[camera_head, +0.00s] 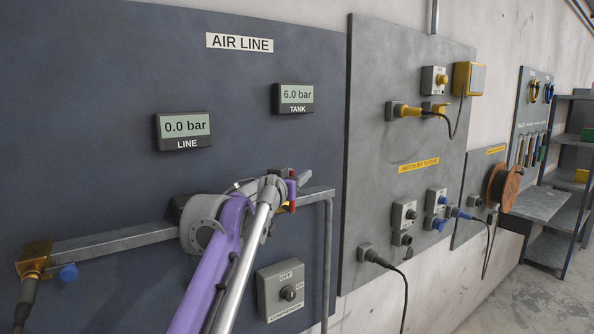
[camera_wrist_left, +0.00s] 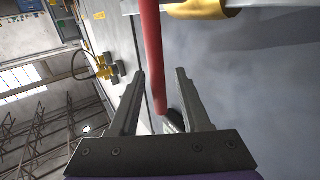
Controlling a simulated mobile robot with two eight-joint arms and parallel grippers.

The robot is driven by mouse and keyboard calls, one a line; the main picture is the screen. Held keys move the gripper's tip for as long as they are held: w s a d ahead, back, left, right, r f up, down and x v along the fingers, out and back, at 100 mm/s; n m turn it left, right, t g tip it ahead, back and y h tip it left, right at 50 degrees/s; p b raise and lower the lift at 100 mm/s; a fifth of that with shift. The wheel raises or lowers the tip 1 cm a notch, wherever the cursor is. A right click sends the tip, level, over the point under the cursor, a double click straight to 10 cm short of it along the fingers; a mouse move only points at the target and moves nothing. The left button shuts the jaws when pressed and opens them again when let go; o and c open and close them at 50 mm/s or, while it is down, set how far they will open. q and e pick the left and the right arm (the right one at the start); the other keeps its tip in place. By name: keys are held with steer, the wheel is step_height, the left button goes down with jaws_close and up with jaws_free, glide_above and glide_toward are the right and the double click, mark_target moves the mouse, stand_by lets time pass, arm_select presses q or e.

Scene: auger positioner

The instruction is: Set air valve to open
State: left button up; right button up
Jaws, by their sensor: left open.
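The air valve's red lever (camera_head: 292,196) shows in the head view, partly hidden by my left gripper (camera_head: 290,181) at the pipe. In the left wrist view, the red lever (camera_wrist_left: 152,55) extends between the two open fingers of my left gripper (camera_wrist_left: 160,74), with gaps beside it. The brass valve body (camera_wrist_left: 205,9) is at the top of that view, on the grey pipe (camera_wrist_left: 275,25). Most of the valve is hidden behind my gripper in the head view. The line gauge (camera_head: 184,130) reads 0.0 bar and the tank gauge (camera_head: 294,98) reads 6.0 bar. My right gripper is not in view.
A compressor switch box (camera_head: 281,290) is on the dark air line panel (camera_head: 100,90), below my arm. A grey socket panel (camera_head: 400,200) stands to the right.

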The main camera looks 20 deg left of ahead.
arm_select(q)
steer(key=shift+w, duration=0.4)
steer(key=shift+c, duration=0.3)
jaws_close()
stand_by(0.9)
